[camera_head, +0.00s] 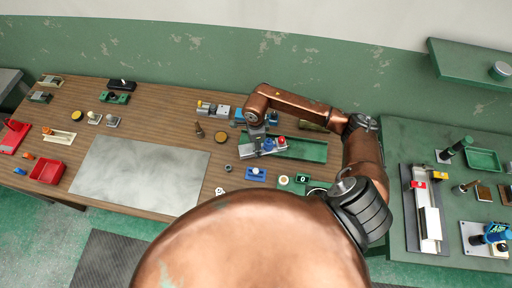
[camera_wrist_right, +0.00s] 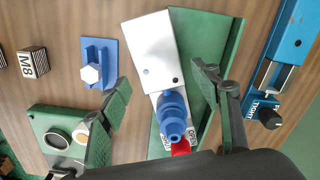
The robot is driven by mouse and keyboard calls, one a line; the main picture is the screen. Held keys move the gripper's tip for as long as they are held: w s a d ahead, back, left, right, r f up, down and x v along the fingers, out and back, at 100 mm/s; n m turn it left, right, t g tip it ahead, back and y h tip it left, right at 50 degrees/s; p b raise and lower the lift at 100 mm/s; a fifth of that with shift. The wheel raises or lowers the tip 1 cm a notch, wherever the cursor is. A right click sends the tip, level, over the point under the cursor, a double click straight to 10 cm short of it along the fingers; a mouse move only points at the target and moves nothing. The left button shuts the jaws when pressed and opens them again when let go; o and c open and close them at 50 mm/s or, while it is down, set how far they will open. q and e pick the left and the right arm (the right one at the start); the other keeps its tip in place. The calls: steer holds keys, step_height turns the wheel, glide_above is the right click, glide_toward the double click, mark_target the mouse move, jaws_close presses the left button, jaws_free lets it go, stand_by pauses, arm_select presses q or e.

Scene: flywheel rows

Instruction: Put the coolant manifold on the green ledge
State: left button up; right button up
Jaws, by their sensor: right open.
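The coolant manifold appears to be the silver block (camera_head: 268,148) with a blue and a red fitting. In the right wrist view its silver body (camera_wrist_right: 150,55), blue fitting (camera_wrist_right: 172,112) and red part (camera_wrist_right: 181,148) show. It lies over the left part of a long green ledge-like piece (camera_head: 312,149) on the wooden table; the piece also shows in the wrist view (camera_wrist_right: 218,45). My right gripper (camera_head: 256,137) is above the manifold. In the wrist view its open fingers (camera_wrist_right: 160,78) are on either side of the manifold, apparently not touching it. My left gripper is out of view.
A green wall shelf (camera_head: 465,68) is at upper right. A bare grey plate (camera_head: 140,173) lies on the left of the table.

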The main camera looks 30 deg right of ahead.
step_height(320, 180, up, 10)
steer(key=b, duration=0.1)
steer(key=shift+f+b, duration=0.15)
steer(key=shift+b, duration=0.15)
stand_by(0.3)
